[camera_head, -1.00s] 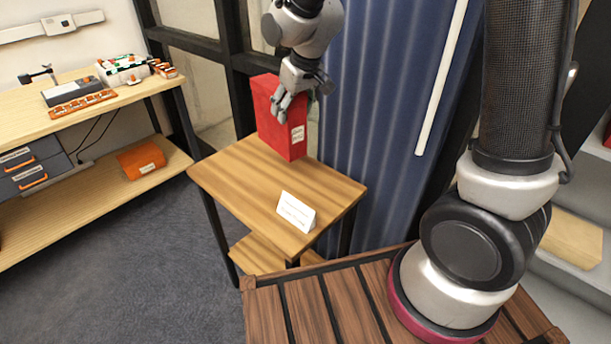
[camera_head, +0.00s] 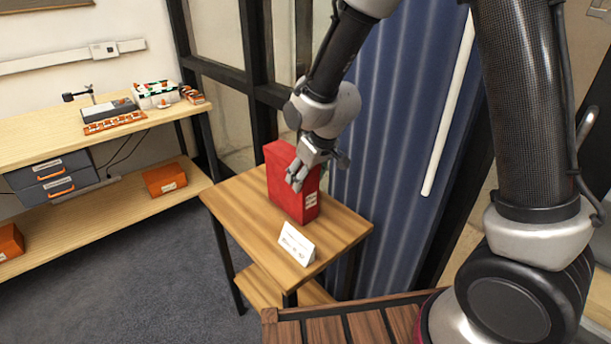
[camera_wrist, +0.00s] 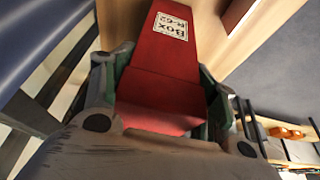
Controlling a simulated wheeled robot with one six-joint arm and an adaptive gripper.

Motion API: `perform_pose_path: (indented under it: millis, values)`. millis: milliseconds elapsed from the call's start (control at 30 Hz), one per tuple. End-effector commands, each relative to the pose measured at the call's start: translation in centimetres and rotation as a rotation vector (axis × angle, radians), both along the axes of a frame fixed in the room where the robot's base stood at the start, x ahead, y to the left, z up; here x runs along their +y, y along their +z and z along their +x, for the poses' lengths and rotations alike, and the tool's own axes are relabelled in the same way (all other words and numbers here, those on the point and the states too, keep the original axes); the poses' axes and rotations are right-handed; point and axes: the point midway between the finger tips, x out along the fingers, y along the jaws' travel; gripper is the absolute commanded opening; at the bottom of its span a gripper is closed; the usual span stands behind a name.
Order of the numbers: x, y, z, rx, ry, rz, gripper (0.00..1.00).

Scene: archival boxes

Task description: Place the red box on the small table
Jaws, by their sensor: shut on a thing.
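The red box (camera_head: 292,196) stands upright on the back part of the small wooden table (camera_head: 240,199), or just at its top; I cannot tell if it bears its full weight there. My gripper (camera_head: 297,178) is shut on the upper part of the red box from above. In the wrist view, the red box (camera_wrist: 168,57) sits between my gripper's fingers (camera_wrist: 160,95), with its white label readable as "Box R-62". A white label card (camera_head: 297,243) stands near the table's front edge.
A long workbench (camera_head: 60,133) with drawers, equipment and an orange-red box (camera_head: 165,180) on its lower shelf stands at the left. A blue corrugated panel (camera_head: 390,130) rises close behind the table's right side. Grey floor (camera_head: 150,270) lies open between them.

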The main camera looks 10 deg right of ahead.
Motion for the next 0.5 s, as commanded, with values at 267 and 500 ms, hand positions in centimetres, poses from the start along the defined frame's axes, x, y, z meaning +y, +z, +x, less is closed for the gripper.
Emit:
perform_pose_path:
  millis: [267, 500]
  values:
    - [0.03, -0.06, 0.06, -0.002, 0.000, 0.001, 0.01]
    - [0.00, -0.21, 0.02, -0.001, 0.000, 0.001, 0.81]
